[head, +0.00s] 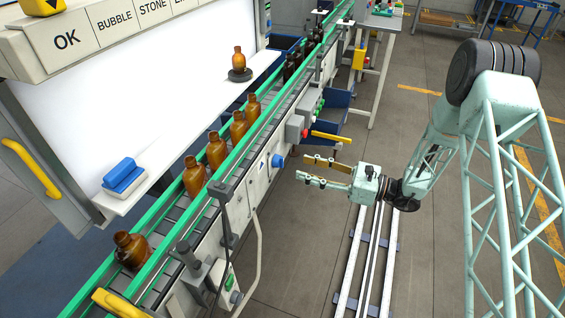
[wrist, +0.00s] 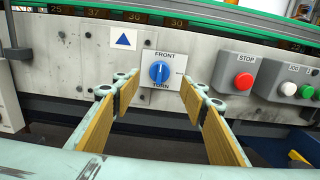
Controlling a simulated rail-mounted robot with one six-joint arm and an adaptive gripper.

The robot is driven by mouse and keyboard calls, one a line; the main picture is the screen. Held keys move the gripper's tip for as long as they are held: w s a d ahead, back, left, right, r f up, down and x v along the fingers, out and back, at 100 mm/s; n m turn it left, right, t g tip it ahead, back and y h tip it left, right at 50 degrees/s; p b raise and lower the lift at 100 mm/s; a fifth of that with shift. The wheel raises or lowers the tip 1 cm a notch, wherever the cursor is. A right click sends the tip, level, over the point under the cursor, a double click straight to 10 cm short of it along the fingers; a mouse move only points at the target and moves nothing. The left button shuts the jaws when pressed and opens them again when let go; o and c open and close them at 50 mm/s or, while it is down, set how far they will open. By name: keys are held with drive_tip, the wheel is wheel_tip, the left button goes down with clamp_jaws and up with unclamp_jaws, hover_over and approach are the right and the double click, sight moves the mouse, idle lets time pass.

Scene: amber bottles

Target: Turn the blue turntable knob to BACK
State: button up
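The blue turntable knob (wrist: 159,72) sits on a white plate on the conveyor's side panel. The knob also shows in the head view (head: 278,161). My gripper (head: 303,168) is open and empty, a short way out from the panel. In the wrist view its two yellow-padded fingers (wrist: 160,92) stand apart, one on each side of the knob and slightly below it, not touching it. A dark turntable (head: 240,76) carries one amber bottle (head: 239,58).
A red STOP button (wrist: 244,81) is right of the knob, with a JOG box (wrist: 289,88) beyond. Several amber bottles (head: 217,150) stand on the conveyor. A yellow bar (head: 331,137) juts out near my gripper. The floor around the rail is clear.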

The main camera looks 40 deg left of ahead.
sight(282, 167)
drive_tip(key=shift+b+x, duration=0.3)
drive_tip(key=shift+x, duration=4.4)
drive_tip(key=shift+c, duration=0.7)
drive_tip(key=c, duration=0.7)
